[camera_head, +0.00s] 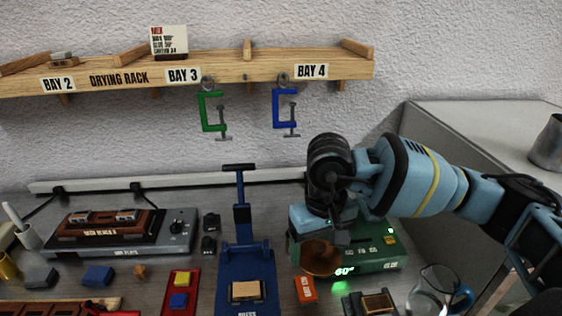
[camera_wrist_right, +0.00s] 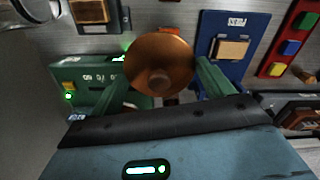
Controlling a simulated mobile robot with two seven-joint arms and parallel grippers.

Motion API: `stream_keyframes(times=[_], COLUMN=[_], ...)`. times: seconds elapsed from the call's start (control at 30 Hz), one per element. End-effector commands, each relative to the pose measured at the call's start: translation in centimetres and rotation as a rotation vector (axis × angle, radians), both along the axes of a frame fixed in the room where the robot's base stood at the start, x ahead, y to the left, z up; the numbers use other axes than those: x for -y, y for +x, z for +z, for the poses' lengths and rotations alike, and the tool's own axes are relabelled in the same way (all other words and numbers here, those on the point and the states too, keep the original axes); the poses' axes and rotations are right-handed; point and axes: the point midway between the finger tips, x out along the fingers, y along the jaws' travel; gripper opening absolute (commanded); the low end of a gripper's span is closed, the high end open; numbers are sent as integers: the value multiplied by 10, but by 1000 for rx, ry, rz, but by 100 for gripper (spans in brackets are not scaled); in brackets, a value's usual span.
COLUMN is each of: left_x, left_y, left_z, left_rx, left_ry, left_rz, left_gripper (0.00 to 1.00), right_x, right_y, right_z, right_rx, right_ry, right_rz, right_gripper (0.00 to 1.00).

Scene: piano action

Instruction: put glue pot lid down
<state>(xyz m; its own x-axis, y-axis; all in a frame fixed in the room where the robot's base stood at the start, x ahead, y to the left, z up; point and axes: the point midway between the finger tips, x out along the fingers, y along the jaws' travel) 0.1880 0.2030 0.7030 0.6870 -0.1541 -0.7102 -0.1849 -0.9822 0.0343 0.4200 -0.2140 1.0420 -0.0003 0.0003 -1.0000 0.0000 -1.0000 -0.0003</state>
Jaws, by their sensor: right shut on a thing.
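The glue pot lid, a round copper-brown disc with a central knob (camera_wrist_right: 160,62), is between the two green fingers of my right gripper (camera_wrist_right: 160,80) in the wrist view. In the head view the lid (camera_head: 320,260) hangs under my right gripper (camera_head: 322,238), in front of the green heater box (camera_head: 376,262) with a glowing 60° display. The gripper is shut on the lid. I cannot tell whether the lid touches anything below. No glue pot is clearly visible; the lid and gripper hide part of the green box. My left gripper is not in view.
A blue press (camera_head: 240,270) stands left of the lid. A small orange block (camera_head: 305,290), a dark block with a wooden top (camera_head: 372,302) and a glass jug (camera_head: 437,290) are close in front. Above is the drying rack shelf (camera_head: 210,72) with hanging green and blue clamps.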

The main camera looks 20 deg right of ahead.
Motion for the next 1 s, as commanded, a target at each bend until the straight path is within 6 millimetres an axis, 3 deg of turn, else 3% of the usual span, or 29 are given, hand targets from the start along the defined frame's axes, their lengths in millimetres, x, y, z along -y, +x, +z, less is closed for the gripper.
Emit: stream_keyframes(times=[0.27, 1.0], left_x=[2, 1], left_y=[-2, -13], left_z=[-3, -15], left_rx=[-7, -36], left_ry=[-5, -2], left_rz=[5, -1], left_gripper=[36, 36], right_x=[4, 24], right_y=[3, 21], right_z=[1, 13], right_rx=[-1, 1], right_ry=[-1, -1], right_rz=[-196, -1470], right_gripper=[57, 57])
